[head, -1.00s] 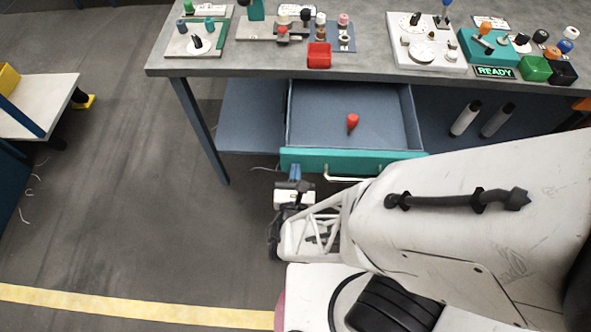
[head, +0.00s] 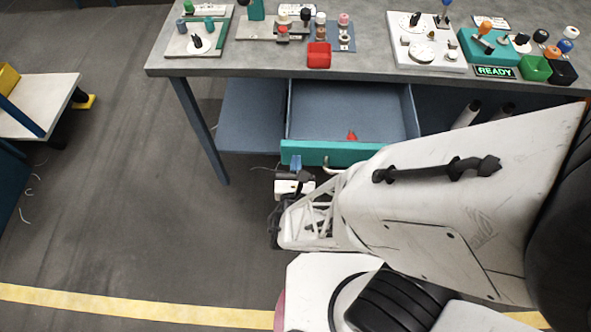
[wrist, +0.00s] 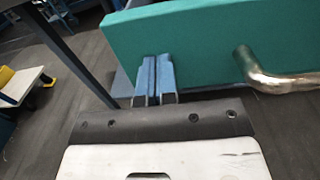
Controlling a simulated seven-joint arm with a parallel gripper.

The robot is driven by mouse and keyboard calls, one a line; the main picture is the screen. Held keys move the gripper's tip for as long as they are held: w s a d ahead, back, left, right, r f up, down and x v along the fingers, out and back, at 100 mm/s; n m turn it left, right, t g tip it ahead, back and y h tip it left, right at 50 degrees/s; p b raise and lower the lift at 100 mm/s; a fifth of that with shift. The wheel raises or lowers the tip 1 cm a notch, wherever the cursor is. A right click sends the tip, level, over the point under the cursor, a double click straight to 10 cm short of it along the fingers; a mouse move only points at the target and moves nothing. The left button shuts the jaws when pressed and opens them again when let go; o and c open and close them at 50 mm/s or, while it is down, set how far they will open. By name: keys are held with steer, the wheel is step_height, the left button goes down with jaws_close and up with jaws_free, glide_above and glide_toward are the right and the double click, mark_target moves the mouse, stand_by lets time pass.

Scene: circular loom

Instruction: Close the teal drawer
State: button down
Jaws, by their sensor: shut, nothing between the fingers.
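The teal drawer (head: 345,153) is open under the workbench. Its grey-blue interior (head: 350,108) shows, and its teal front also fills the upper part of the wrist view (wrist: 205,42). The metal bar handle (wrist: 265,78) is on the front, right of my fingers. My gripper (head: 295,162) is shut and empty at the left part of the drawer front. In the wrist view its blue fingers (wrist: 155,75) are pressed together and overlap the panel's lower left part; they look at or very near it. My arm hides the right end of the drawer front.
A red peg-like piece (head: 351,135) lies inside the drawer near its front. The bench top (head: 370,62) carries several fixtures, cups and a READY sign (head: 494,72). A bench leg (head: 200,130) stands left of the drawer.

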mark_target(298, 133)
steer(key=w, duration=2.5)
steer(key=shift+w, duration=1)
steer(key=shift+w+r, duration=0.1)
steer(key=shift+w, duration=0.05)
steer(key=s, duration=1.5)
steer(key=shift+w, duration=0.1)
